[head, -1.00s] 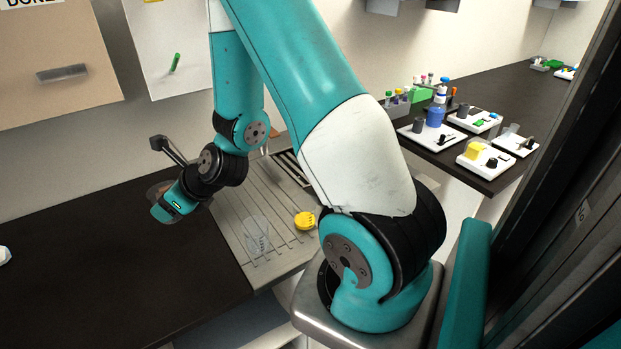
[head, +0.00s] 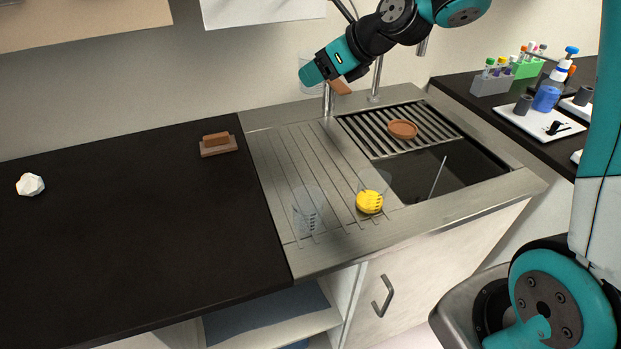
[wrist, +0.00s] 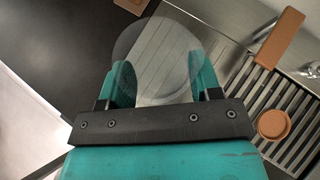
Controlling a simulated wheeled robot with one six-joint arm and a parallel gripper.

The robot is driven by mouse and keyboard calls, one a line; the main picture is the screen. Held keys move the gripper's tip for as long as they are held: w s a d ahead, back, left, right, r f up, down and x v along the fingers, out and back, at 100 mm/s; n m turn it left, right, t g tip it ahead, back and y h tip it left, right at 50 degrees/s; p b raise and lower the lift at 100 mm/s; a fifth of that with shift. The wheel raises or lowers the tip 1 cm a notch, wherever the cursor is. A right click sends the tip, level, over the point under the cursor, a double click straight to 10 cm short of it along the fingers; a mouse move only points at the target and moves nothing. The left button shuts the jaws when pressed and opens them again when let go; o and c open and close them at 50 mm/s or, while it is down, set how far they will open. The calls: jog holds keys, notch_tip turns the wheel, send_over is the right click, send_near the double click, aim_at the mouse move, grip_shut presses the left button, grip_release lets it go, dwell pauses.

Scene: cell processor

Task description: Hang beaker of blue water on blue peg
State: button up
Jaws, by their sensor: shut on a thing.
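My gripper (wrist: 162,78) is shut on a clear, round glass vessel, seen as a faint outline between the fingers in the wrist view. I cannot make out blue water in this held beaker (wrist: 155,45). In the head view my gripper (head: 314,72) is raised near the back wall above the drainboard, with the beaker's faint outline (head: 309,60) by its tip. A clear beaker (head: 306,218) with dark marks and another (head: 370,200) with yellow contents are on the drainboard. I cannot see a blue peg.
The ribbed drainboard (head: 285,180) adjoins a sink (head: 425,182) with a brown dish (head: 402,130) on its grating. A faucet (head: 377,80) stands behind. A brown block (head: 217,144) and white lump (head: 30,185) sit on the black counter. Labware crowds the right bench.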

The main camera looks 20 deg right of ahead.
jog(key=shift+s+a+r+n+g+y+b, duration=0.15)
jog(key=shift+a+r+n+g+y+b, duration=0.25)
jog(key=shift+a+r+b, duration=0.45)
jog(key=shift+f, duration=0.15)
notch_tip(320, 180, down, 19)
jog(key=shift+r+b, duration=0.2)
jog(key=shift+b, duration=0.3)
jog(key=shift+f, duration=0.1)
jog(key=o, duration=1.3)
jog(key=shift+c, duration=0.2)
